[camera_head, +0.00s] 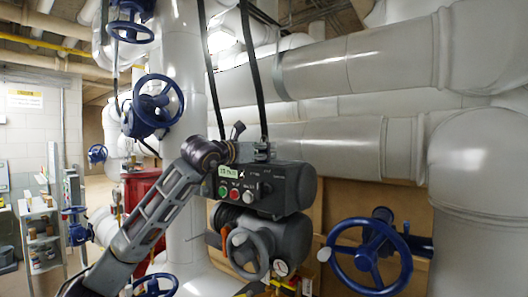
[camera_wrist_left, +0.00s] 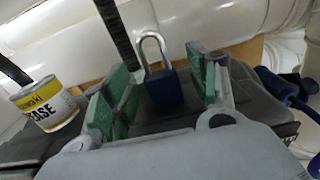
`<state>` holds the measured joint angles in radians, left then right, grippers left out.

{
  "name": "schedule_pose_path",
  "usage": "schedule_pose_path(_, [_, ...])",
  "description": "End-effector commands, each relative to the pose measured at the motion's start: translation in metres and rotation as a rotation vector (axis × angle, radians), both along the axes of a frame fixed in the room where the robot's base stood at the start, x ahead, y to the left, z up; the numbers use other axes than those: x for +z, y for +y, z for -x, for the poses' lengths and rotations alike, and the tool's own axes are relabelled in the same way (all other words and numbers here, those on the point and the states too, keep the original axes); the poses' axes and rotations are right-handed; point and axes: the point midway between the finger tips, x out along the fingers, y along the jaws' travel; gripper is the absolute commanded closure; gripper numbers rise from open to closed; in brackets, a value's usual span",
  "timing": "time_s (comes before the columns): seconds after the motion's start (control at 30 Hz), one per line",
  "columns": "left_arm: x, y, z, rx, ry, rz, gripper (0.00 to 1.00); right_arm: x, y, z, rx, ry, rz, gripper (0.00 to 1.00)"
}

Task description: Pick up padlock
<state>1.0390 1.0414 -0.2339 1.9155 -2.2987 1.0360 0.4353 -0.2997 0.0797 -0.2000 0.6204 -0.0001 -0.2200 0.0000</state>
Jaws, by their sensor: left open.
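In the left wrist view a padlock (camera_wrist_left: 164,89) with a dark blue body and a silver shackle stands upright on a dark grey surface. My left gripper (camera_wrist_left: 161,84) is open, with its green-padded fingers on either side of the padlock and visible gaps between. In the head view my left gripper (camera_head: 246,152) is at the top of the dark valve actuator box (camera_head: 292,180). The padlock is hard to make out in the head view. My right gripper is not in view.
A yellow and white grease can (camera_wrist_left: 45,103) stands left of the gripper in the wrist view. Black cables (camera_head: 254,75) hang down to the actuator. A blue handwheel (camera_head: 366,257) is at the lower right, and large white pipes (camera_head: 350,65) run behind. Shelves (camera_head: 40,235) stand far left.

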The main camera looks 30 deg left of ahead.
Motion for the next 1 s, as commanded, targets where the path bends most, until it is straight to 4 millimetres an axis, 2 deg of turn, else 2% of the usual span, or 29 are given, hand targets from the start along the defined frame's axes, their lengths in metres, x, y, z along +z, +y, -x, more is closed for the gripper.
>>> schedule_pose_path(0.27, [0.001, -0.002, -0.017, 0.000, 0.000, 0.001, 0.41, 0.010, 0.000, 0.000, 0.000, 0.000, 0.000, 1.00])
schedule_pose_path(0.77, [0.000, -0.002, -0.018, 0.000, 0.000, 0.000, 0.41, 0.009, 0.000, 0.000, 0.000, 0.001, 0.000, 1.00])
schedule_pose_path(1.0, [0.000, -0.002, -0.018, 0.000, 0.000, 0.000, 0.71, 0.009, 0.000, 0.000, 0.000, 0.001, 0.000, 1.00])
